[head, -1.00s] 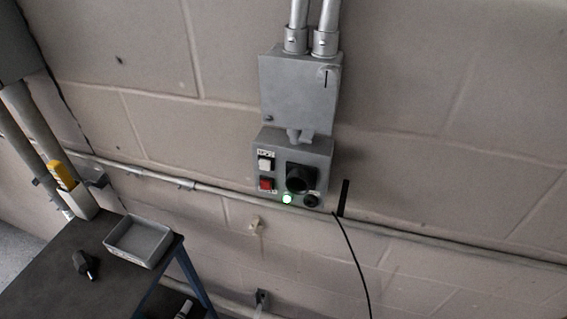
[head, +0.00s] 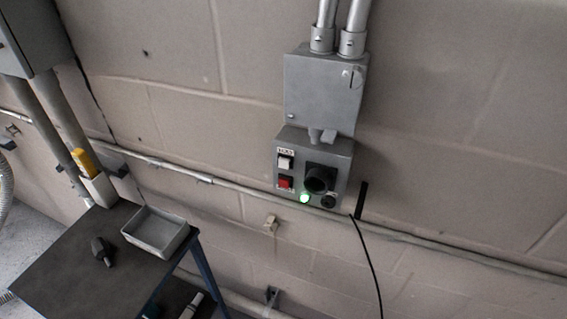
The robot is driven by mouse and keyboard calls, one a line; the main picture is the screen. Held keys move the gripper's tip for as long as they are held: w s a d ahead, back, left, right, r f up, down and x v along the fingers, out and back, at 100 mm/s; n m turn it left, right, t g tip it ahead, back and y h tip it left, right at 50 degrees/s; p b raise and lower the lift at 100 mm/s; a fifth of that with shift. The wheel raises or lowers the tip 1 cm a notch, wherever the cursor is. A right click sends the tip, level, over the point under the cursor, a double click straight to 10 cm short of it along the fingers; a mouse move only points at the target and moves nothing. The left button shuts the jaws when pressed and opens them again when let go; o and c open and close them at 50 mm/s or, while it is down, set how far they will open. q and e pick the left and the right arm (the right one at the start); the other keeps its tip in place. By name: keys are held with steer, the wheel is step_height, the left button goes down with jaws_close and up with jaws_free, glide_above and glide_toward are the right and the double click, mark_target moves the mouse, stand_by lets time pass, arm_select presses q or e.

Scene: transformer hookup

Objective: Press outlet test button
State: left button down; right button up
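The grey outlet box (head: 312,168) is fixed on the block wall under a larger grey enclosure (head: 325,92). Its face has a white button (head: 285,162) at the upper left and a red button (head: 285,182) below it, each with a small label too small to read. A round black socket (head: 319,178) sits to the right. A green lamp (head: 304,198) is lit at the bottom, beside a small black round part (head: 328,201). Neither gripper shows in the head view.
A dark table (head: 65,265) stands at lower left with a grey open tray (head: 158,232) and a black plug-like object (head: 102,251). A yellow item (head: 83,161) sits in a white holder. A black cable (head: 369,255) hangs below right of the box. A conduit (head: 420,241) runs along the wall.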

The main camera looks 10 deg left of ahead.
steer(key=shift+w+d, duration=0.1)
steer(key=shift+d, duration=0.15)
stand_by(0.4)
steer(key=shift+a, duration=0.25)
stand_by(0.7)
